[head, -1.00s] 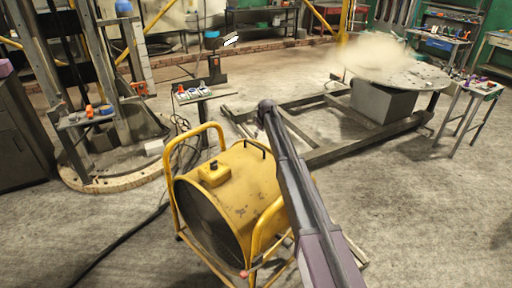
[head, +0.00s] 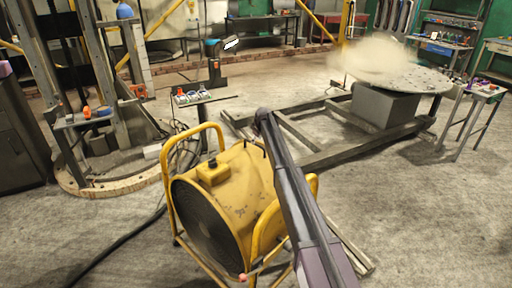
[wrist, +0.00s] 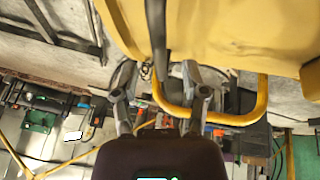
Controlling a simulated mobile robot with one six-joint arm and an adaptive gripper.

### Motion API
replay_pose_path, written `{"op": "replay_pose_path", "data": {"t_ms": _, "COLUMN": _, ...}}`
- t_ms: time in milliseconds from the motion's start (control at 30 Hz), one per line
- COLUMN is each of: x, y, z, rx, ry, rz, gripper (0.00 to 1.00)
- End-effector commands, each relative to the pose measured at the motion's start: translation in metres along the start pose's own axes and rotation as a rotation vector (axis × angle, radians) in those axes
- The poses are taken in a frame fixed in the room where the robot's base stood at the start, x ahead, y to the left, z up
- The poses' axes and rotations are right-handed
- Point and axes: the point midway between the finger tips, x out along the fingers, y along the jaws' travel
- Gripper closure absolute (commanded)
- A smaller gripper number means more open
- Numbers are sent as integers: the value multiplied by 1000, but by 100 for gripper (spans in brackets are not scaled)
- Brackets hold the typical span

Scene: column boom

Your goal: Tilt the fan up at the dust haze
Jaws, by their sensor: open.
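The yellow drum fan (head: 225,200) stands in a yellow tube frame (head: 168,180) on the floor, its dark grille facing lower left. The pale dust haze (head: 375,60) hangs over a round table at the back right. In the wrist view, my gripper (wrist: 159,72) is open near the yellow fan body (wrist: 225,30). A dark bar (wrist: 156,35) runs between the fingertips; I cannot tell if they touch it. A yellow frame tube (wrist: 225,117) passes beside the right finger. In the head view my arm hides part of the fan, and my gripper is not visible.
A low beam frame (head: 330,150) lies behind the fan, with a round table (head: 425,80) on it. A small stand with tools (head: 195,96) is behind the fan. A black cable (head: 120,245) crosses the floor at left.

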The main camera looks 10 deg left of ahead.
Motion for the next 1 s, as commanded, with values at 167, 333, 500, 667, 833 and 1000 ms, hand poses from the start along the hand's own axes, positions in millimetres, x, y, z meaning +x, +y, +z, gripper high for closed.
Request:
{"op": "replay_pose_path", "data": {"t_ms": 167, "x": 17, "y": 0, "z": 1, "rx": 0, "ry": 0, "rz": 0, "gripper": 43}}
{"op": "replay_pose_path", "data": {"t_ms": 333, "x": 25, "y": 0, "z": 0, "rx": 0, "ry": 0, "rz": 0, "gripper": 43}}
{"op": "replay_pose_path", "data": {"t_ms": 500, "x": 28, "y": 1, "z": 1, "rx": 1, "ry": 0, "rz": 0, "gripper": 43}}
{"op": "replay_pose_path", "data": {"t_ms": 667, "x": 28, "y": 1, "z": 1, "rx": 1, "ry": 0, "rz": 0, "gripper": 43}}
{"op": "replay_pose_path", "data": {"t_ms": 833, "x": 27, "y": 1, "z": 1, "rx": 1, "ry": 0, "rz": 0, "gripper": 46}}
{"op": "replay_pose_path", "data": {"t_ms": 1000, "x": 27, "y": 1, "z": 1, "rx": 1, "ry": 0, "rz": 0, "gripper": 97}}
